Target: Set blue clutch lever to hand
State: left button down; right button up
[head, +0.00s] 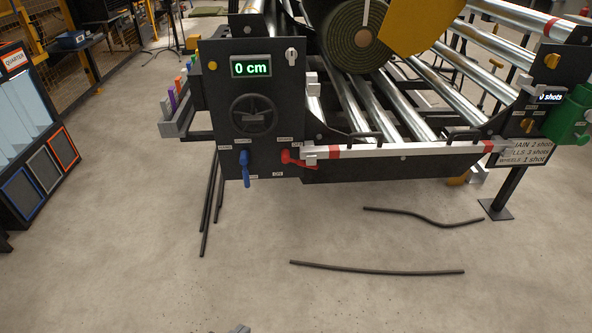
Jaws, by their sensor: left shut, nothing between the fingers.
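The blue clutch lever (245,170) is on the lower left of the dark control panel (270,108). Its handle hangs downward from its pivot, between small labels too small to read. A red lever (297,160) sits to its right, lying nearly sideways. A dark handwheel (253,115) is above them, under a display (251,66) that reads "0 cm". Only the tip of my left gripper (239,329) shows at the bottom edge. It is shut and empty, well apart from the panel and lever. My right gripper is out of view.
The machine has metal rollers (385,111) and a green turf roll (356,36). Black rods (376,269) lie on the concrete floor, and thin dark rods (208,205) stand below the panel's left. A rack with coloured frames (42,170) stands at left. Open floor lies in front.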

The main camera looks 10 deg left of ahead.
aim_at(243, 159)
jog(key=z, duration=0.3)
jog(key=i, duration=1.15)
jog(key=u, duration=0.25)
